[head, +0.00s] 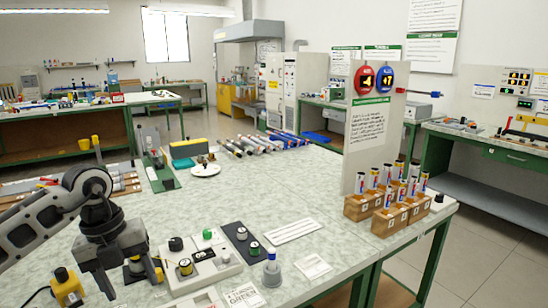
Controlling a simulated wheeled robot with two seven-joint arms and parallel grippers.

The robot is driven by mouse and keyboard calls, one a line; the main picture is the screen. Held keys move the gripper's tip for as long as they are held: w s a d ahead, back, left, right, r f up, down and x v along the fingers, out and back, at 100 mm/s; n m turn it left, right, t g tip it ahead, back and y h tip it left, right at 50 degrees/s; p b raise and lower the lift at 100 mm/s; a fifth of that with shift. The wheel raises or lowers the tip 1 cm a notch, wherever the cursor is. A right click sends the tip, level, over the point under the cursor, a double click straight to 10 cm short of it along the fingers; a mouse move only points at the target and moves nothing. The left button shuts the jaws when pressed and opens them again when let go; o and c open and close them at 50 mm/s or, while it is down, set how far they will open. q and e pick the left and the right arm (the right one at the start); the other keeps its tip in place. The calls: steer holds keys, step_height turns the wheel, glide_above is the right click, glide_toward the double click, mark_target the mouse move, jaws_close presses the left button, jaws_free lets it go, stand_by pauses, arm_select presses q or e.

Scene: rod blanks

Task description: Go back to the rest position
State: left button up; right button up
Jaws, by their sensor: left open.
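My left gripper (130,276) hangs at the lower left of the head view, its dark fingers pointing down over the near left part of the speckled worktable (300,195). It is open. A small black and yellow piece (135,267) shows behind or between the fingers; I cannot tell whether they touch it. My right gripper is not in view.
Several rods (262,144) lie at the back. Wooden blocks with upright tubes (388,215) stand at the right edge. The table's middle is clear.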

arm_select(q)
steer(key=s+d+n+t+h, duration=0.1)
steer(key=s+d+h, duration=0.3)
steer(key=d+h, duration=0.7)
steer(key=s+d+n+t+h, duration=0.1)
steer(key=s+d+t+h, duration=0.15)
steer(key=d+h, duration=0.75)
steer(key=w+a+f+n+t+y, duration=0.1)
steer(key=a+f+n+t+y, duration=0.15)
steer(key=n+t+y, duration=0.55)
steer(key=a+f+n+t+y, duration=0.1)
steer(key=f+n+t+y, duration=0.35)
steer(key=n, duration=0.55)
steer(key=s+a+f+n+g+y, duration=0.2)
steer(key=s+a+f+n+y, duration=0.1)
steer(key=s+f, duration=0.3)
steer(key=s+a+f+n+g+y, duration=0.3)
steer(key=s+f+n+y, duration=0.1)
steer(key=f, duration=0.5)
steer(key=shift+s+f+n+g, duration=0.35)
steer(key=shift+s+n, duration=0.35)
steer(key=shift+s, duration=0.45)
